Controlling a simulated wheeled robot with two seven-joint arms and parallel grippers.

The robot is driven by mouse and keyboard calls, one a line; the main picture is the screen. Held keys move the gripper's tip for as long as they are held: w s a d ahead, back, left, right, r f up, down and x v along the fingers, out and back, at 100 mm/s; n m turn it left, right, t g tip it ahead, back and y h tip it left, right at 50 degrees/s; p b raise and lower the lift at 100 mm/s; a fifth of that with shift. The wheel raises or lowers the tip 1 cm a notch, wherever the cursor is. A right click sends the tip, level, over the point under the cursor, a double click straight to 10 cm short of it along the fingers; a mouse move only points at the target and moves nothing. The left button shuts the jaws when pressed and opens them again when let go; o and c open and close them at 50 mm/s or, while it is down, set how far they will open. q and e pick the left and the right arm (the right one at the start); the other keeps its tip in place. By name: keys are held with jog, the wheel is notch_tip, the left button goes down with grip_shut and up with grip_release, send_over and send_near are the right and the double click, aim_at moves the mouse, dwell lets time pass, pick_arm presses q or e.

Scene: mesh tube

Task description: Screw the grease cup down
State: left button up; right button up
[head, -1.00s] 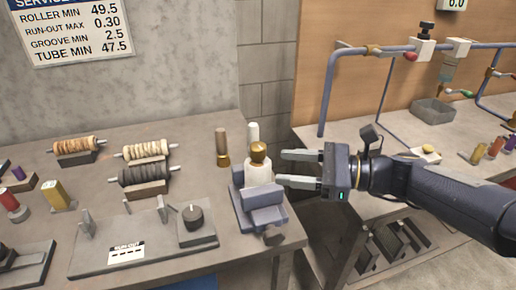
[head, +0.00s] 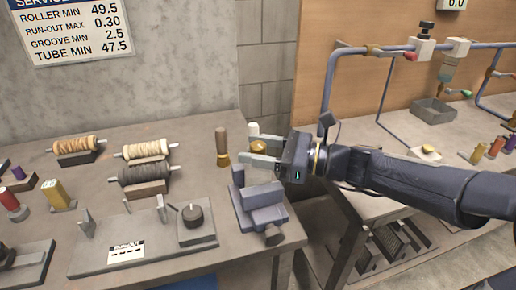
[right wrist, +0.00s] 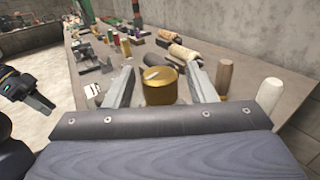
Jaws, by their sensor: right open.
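The grease cup, a brass-coloured cap, shows between my right gripper's fingers (head: 257,153) in the head view; its brass top (head: 258,146) is partly hidden by them. In the right wrist view the brass cup (right wrist: 160,85) stands between the two open fingers, with a small gap visible on each side. The white body seen under the cup a second ago is now largely hidden. The grey vise (head: 260,205) stands below the gripper at the table's right edge. My left gripper does not show in the head view; a dark gripper (right wrist: 38,103) shows at the left of the right wrist view.
A wooden-handled brass tool (head: 222,147) and a white-topped one (head: 253,129) stand behind the vise. Rollers on cradles (head: 146,173) and a run-out fixture (head: 130,250) lie to the left. A second bench with pipework (head: 440,130) is at the right, across a gap.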

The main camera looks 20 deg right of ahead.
jog(key=c, duration=1)
jog(key=shift+o, duration=0.2)
